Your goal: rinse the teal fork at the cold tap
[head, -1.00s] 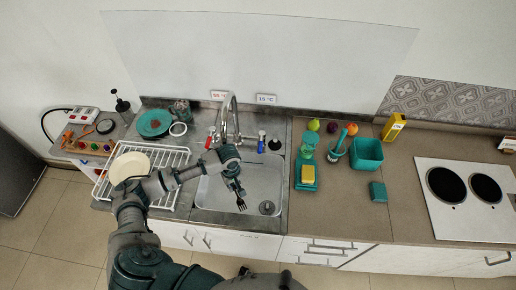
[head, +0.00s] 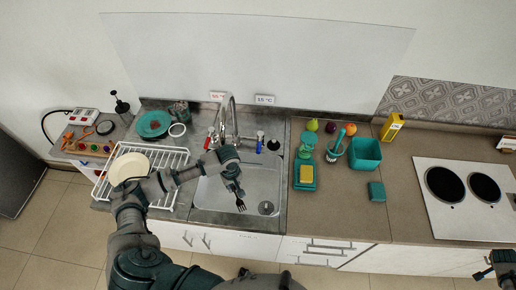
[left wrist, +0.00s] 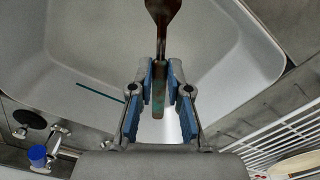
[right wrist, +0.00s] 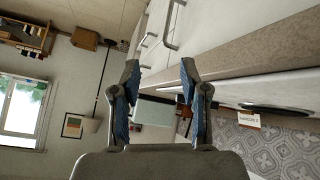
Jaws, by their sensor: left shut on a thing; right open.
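The teal fork shows in the left wrist view (left wrist: 158,100) with a teal handle and a brownish, dirty-looking upper part. In the head view its dark tines (head: 241,206) point down over the sink basin (head: 262,182). My left gripper (head: 234,186) is shut on the fork's handle, above the basin's left part. The cold tap has a blue handle (head: 260,137) beside the 15 °C label (head: 265,99); the blue knob also shows in the left wrist view (left wrist: 37,153). The chrome spout (head: 229,108) stands behind the basin. My right gripper (right wrist: 160,85) is open and empty, far right.
The red-handled tap (head: 209,139) is left of the spout. A white dish rack (head: 178,160) with a cream plate (head: 130,167) stands left of the sink.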

